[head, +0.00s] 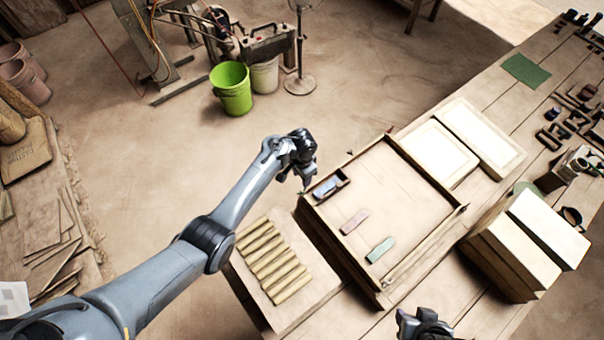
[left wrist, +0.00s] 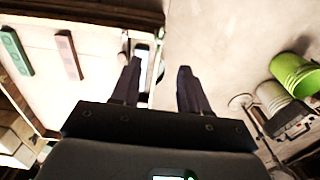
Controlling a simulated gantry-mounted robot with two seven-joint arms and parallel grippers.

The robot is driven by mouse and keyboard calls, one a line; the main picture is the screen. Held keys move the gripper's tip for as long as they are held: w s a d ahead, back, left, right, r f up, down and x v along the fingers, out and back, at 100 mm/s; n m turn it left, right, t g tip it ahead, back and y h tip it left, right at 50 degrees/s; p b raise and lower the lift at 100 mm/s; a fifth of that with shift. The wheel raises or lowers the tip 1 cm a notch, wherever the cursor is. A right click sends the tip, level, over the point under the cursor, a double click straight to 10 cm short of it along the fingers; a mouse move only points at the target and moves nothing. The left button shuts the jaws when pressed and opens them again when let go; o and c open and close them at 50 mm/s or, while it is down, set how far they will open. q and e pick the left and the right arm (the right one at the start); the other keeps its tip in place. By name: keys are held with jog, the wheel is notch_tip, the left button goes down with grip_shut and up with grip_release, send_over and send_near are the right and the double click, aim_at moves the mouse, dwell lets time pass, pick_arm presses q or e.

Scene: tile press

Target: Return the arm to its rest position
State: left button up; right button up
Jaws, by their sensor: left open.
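My left gripper (head: 306,182) hangs just beyond the upper-left corner of the large wooden tray (head: 400,165). In the left wrist view, its two fingers (left wrist: 158,82) are apart with nothing held between them. A blue block (head: 326,187) sits in a small dark-edged box at that tray corner, close to the gripper. A pink block (head: 354,221) and a green block (head: 380,250) lie apart in the tray; the green block (left wrist: 15,50) and the pink block (left wrist: 68,55) also show in the left wrist view. My right gripper (head: 424,322) shows only partly at the bottom edge; its jaws are unclear.
A board with several tan rods (head: 270,262) lies left of the tray, under my left arm. Pale framed panels (head: 438,152), pale box-like blocks (head: 525,240) and small tools are on the table at right. A green bucket (head: 231,88) stands on open floor.

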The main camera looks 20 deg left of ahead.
dwell(0.5)
pick_arm(q)
jog(key=s+a+r+n+t+p, duration=0.1)
jog(key=s+a, duration=0.1)
jog(key=s, duration=0.5)
jog(key=s+a+r+n+t+p, duration=0.1)
jog(key=s+r+p, duration=0.1)
jog(key=s, duration=0.5)
jog(key=s+a+r+n+t+p, duration=0.1)
jog(key=s+r+n+p, duration=0.1)
jog(key=s+r, duration=1.2)
jog(key=shift+s+a+t, duration=0.3)
jog(key=shift+s, duration=0.8)
